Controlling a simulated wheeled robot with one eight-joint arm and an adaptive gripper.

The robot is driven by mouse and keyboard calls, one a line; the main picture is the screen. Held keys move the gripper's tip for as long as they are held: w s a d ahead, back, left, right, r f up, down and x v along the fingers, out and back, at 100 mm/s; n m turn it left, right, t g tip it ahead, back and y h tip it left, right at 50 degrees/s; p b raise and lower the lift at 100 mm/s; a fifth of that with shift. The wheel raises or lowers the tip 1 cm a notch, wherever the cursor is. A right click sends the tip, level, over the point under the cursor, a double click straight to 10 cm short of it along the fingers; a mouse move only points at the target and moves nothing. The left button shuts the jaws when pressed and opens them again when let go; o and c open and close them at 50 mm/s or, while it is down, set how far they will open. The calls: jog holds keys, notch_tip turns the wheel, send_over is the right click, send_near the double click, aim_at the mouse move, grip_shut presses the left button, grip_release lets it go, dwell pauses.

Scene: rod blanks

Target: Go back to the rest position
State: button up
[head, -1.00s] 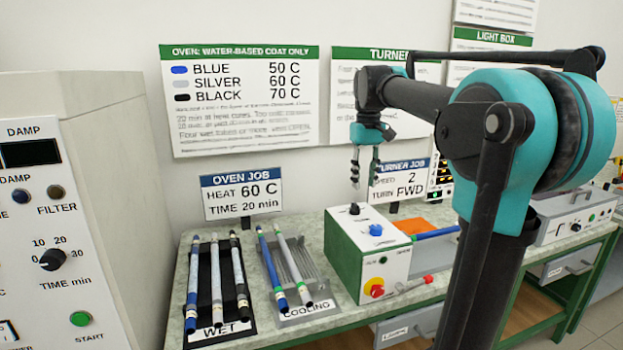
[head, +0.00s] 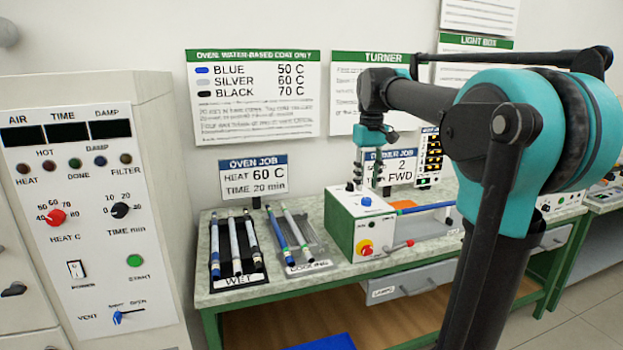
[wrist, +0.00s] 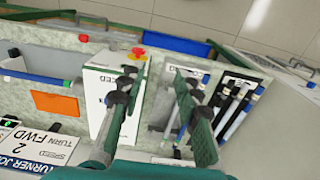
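My gripper (head: 367,180) hangs from my raised, folded arm in the head view, in front of the turner job card. Its two fingers point down. In the wrist view my gripper (wrist: 160,75) has its fingers well apart with nothing between them. The box also shows in the wrist view (wrist: 100,90), partly hidden by a finger.
The oven (head: 80,230) with its knobs stands at left. The bench (head: 300,290) holds a wet tray (head: 245,281) and a cooling rack (head: 312,266) with several rods. A blue rod (head: 428,207) lies right of the turner box. A blue object (head: 325,342) is low in front of the bench.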

jog(key=s+d+f+m+t, duration=0.1)
jog(key=s+f, duration=0.6)
jog(key=f, duration=0.3)
jog(key=s+d+f+m+t, duration=0.1)
jog(key=s+f, duration=0.6)
jog(key=f, duration=0.4)
jog(key=s+d+f+m+t, duration=0.1)
jog(key=s+f+t, duration=0.1)
jog(key=s+f, duration=0.5)
notch_tip(320, 180, down, 4)
jog(key=shift+d+f+m, duration=0.25)
jog(key=shift+d+m, duration=0.05)
jog(key=shift+d, duration=0.05)
jog(key=shift+s, duration=0.1)
